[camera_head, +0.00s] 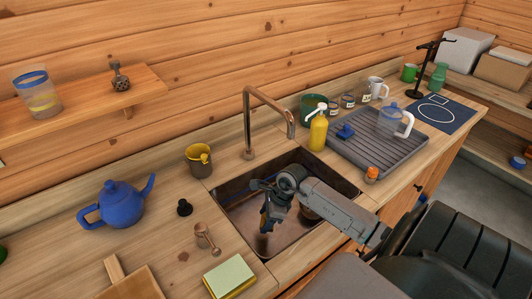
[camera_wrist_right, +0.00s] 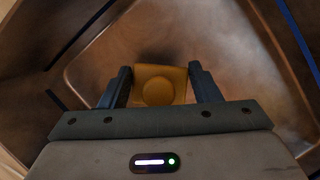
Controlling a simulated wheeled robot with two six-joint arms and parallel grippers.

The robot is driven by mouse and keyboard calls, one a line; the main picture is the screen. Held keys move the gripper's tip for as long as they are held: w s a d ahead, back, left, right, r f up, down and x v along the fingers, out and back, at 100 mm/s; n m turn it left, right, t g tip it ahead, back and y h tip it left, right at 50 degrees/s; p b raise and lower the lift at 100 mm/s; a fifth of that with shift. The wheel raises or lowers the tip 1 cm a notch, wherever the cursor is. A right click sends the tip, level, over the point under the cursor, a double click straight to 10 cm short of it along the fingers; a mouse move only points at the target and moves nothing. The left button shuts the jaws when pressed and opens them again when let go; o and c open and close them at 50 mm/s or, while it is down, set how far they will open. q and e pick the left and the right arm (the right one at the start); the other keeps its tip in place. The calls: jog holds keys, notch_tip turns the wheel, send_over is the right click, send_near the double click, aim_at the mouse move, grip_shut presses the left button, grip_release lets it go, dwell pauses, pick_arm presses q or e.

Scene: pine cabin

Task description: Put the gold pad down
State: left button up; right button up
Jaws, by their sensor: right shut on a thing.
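The gold pad (camera_wrist_right: 159,86) is between the two fingers of my right gripper (camera_wrist_right: 159,88) in the right wrist view. It is a small yellow-gold piece with a rounded shape on its face. The gripper is shut on it. In the head view, my right gripper (camera_head: 268,205) points down into the copper-brown sink (camera_head: 246,233), inside its rim. The pad is mostly hidden there by the gripper. The wrist view shows the sink's walls and bottom around the pad, and I cannot tell whether the pad touches the bottom. My left gripper is not in view.
A tall faucet (camera_head: 247,125) stands behind the sink. A grey drying rack (camera_head: 372,158) with a clear jug (camera_head: 390,122) and a yellow soap bottle (camera_head: 318,132) are to the right. A gold cup (camera_head: 199,163), blue teapot (camera_head: 117,204) and green-yellow sponge (camera_head: 229,276) are left.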

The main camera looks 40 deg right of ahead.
notch_tip(320, 180, down, 4)
jog(key=shift+d+r+p, duration=0.15)
jog(key=shift+p, duration=0.4)
jog(key=shift+f, duration=0.55)
jog(key=o, duration=0.6)
jog(key=shift+f, duration=0.1)
jog(key=shift+c, duration=0.2)
jog(key=o, duration=0.4)
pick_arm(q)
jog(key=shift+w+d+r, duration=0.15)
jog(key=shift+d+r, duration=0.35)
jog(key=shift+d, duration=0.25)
pick_arm(e)
jog(key=shift+o, duration=0.2)
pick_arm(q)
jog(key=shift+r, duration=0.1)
